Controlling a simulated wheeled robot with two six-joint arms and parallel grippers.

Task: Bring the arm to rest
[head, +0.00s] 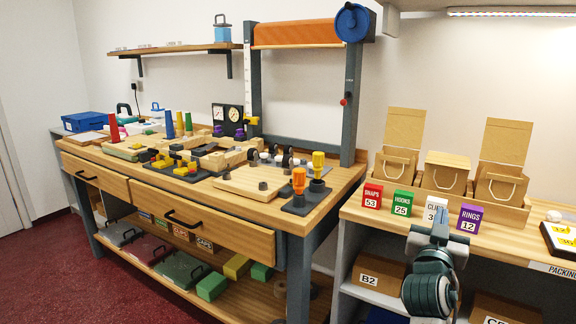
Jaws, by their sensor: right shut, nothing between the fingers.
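My right gripper (438,228) shows at the lower right, at the front edge of the right-hand counter (375,218). Its fingers point up and away, and they are shut with nothing between them. My dark wrist links below it cover part of the shelf under the counter. The gripper overlaps the lower part of the white labelled block (435,205) in the picture; I cannot tell how far apart they are. My left gripper is not in view.
Red (372,196), green (402,203) and purple (469,218) labelled blocks stand before several cardboard boxes (445,173). A wooden workbench (325,200) with tools is at left. A box marked B2 (376,276) sits on the lower shelf. Red floor (45,265) is clear at lower left.

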